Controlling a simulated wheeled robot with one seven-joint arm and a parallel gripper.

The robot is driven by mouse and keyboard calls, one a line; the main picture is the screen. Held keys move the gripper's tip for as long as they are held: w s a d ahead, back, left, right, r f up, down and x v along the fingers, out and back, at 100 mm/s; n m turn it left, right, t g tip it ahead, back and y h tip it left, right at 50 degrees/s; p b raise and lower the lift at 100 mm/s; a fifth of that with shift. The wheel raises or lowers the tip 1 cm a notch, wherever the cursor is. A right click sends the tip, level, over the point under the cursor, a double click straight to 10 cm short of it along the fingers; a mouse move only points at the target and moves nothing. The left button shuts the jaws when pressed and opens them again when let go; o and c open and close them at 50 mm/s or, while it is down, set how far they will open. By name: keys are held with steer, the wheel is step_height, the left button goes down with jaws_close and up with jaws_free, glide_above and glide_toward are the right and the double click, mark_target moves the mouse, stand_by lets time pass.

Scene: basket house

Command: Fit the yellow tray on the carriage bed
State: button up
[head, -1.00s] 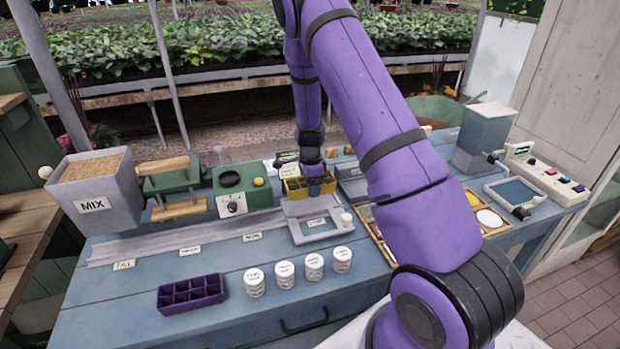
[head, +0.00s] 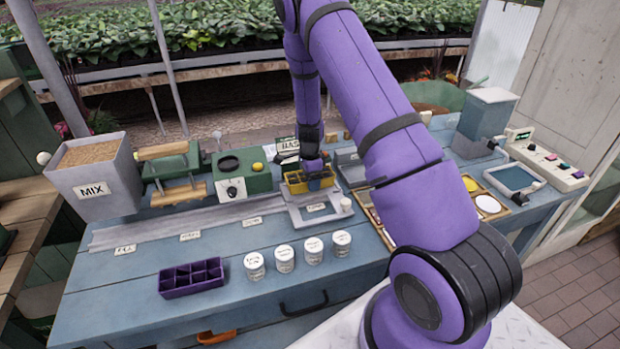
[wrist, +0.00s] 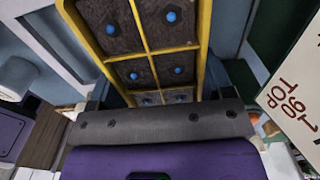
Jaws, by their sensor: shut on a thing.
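My gripper (head: 314,180) is shut on the yellow tray (head: 294,188), over the back part of the grey carriage bed (head: 300,213). In the wrist view the yellow tray (wrist: 150,50) fills the top middle; its cells hold dark soil, several with a blue dot. The carriage is a pale frame with an opening, a label and a white knob at its right. My gripper hides part of the tray, and I cannot tell whether the tray touches the bed.
A rail (head: 165,228) runs left from the carriage beneath the MIX hopper (head: 93,190) and green machines. A purple tray (head: 191,278) and several white jars (head: 313,250) stand in front. A wooden palette tray (head: 497,210) and a control box (head: 547,165) are on the right.

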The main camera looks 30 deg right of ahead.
steer(key=shift+f, duration=0.7)
stand_by(0.9)
steer(key=o, duration=1.1)
steer(key=shift+c, duration=0.2)
steer(key=shift+r, duration=4)
